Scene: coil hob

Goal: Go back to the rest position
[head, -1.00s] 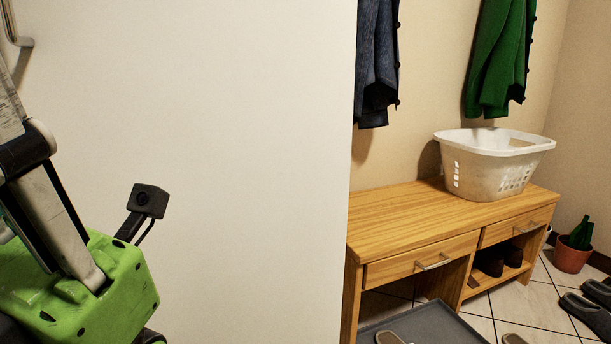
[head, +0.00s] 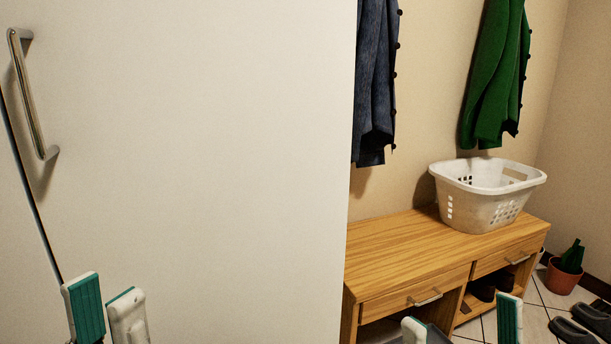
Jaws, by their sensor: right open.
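My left gripper (head: 106,312) shows at the bottom left, in front of the white panel, with two white fingers with teal pads pointing up. Its fingers stand close together, seen at an angle, and I see nothing held between them. My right gripper (head: 461,326) is at the bottom edge, in front of the wooden bench. Its two fingers are wide apart, open and empty. The lower parts of both grippers are cut off by the frame.
A large white panel (head: 200,150) with a metal handle (head: 33,95) fills the left. A wooden bench (head: 400,250) carries a white laundry basket (head: 485,208). A blue garment (head: 376,90) and a green garment (head: 494,80) hang above. A potted plant (head: 563,278) and dark shoes (head: 575,331) are on the tiled floor.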

